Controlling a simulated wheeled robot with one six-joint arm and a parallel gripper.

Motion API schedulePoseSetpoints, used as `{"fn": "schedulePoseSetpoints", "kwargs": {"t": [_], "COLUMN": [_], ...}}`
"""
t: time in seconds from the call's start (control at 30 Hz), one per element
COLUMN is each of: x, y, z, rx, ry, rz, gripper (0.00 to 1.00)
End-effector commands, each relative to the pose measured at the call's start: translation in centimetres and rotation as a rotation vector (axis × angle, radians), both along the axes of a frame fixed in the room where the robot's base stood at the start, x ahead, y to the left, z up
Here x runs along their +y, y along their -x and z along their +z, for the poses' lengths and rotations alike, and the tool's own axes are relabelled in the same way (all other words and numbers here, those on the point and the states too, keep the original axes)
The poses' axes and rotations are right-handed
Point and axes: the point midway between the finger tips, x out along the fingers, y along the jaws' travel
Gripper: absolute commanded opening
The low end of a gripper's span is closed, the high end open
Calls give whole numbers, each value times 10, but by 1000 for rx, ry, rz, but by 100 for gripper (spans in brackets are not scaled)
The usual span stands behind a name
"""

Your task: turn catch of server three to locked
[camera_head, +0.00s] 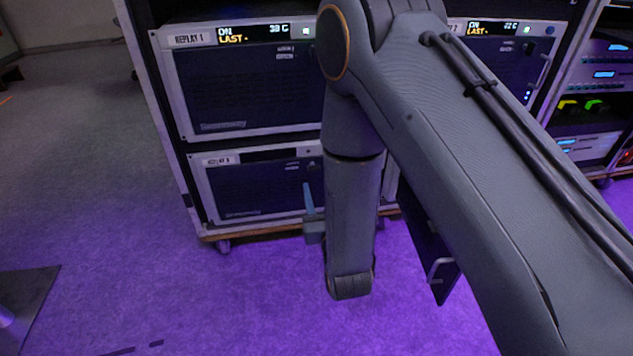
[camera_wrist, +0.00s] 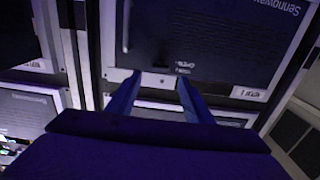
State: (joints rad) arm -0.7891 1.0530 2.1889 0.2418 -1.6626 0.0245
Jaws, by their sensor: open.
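No label reading server three is legible. In the head view a lower rack unit (camera_head: 255,190) has a dark front, a dark display strip and a small label I cannot read clearly. My gripper (camera_head: 309,190) is in front of this unit, largely hidden by my arm; one bluish finger shows. In the wrist view the picture is turned over, and my gripper (camera_wrist: 159,85) is open with two blue fingers apart. Between the fingertips is a pale frame strip (camera_wrist: 153,79) with a small light mark. I cannot tell whether this is the catch or how it is turned. I see nothing held.
A unit labelled REPLAY 1 (camera_head: 245,90) with a lit display sits above the lower unit. Another lit unit (camera_head: 500,60) stands right, behind my arm. A further rack (camera_head: 597,75) is at the right edge. Purple floor (camera_head: 110,200) is open at left.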

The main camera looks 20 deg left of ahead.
Motion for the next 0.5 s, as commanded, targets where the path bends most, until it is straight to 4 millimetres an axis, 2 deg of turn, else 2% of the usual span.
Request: {"fn": "schedulePoseSetpoints", "kwargs": {"t": [0.17, 0.5], "x": [9, 35], "y": [-13, -55], "z": [-1, -2], "rx": [-10, -8], "ry": [-7, -5], "rz": [1, 2], "gripper": [47, 47]}}
